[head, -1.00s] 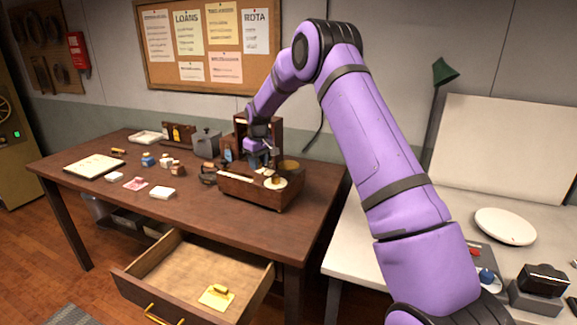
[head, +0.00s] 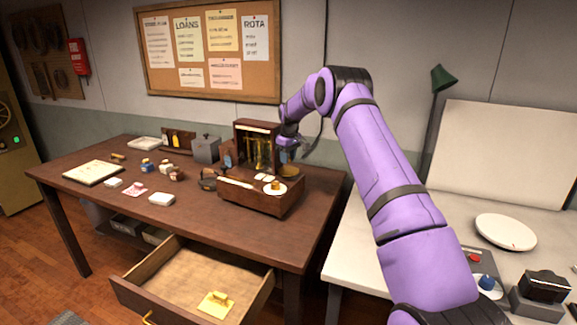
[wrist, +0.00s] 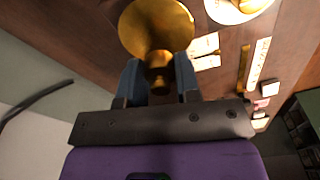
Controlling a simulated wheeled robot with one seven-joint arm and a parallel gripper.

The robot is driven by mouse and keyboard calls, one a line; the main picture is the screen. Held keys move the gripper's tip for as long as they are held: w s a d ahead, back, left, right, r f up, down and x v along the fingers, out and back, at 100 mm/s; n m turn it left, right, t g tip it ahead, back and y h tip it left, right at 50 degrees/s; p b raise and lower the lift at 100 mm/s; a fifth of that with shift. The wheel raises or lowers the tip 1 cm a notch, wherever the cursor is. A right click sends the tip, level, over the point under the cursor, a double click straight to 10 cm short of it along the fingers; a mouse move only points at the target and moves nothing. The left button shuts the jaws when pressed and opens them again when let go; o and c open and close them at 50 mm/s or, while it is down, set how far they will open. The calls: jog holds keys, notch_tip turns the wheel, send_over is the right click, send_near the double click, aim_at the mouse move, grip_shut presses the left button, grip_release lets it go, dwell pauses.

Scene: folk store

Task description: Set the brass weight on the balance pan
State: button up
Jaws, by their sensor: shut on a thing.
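My gripper (wrist: 158,84) is shut on a small brass weight (wrist: 157,70), seen between the fingers in the wrist view. In the head view my gripper (head: 288,153) is over the right end of the wooden balance box, and the weight is too small to make out. A round brass pan (wrist: 157,22) lies beyond the weight in the wrist view; it also shows in the head view (head: 289,171), below the gripper. Whether weight and pan touch, I cannot tell. A pale round dish with a brass piece (head: 276,186) is in front of the pan.
The wooden balance box (head: 255,200) has an upright frame (head: 243,128) with brass parts at its back. Several small items and a grey box (head: 206,149) stand to its left. An open drawer (head: 165,300) juts out below the table. A notice board (head: 205,88) hangs behind.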

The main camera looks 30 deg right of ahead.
aim_at(289, 170)
jog(key=shift+d+f, duration=0.2)
jog(key=shift+f, duration=1.6)
jog(key=shift+f, duration=0.15)
jog(key=o, duration=1)
jog(key=shift+c, duration=0.2)
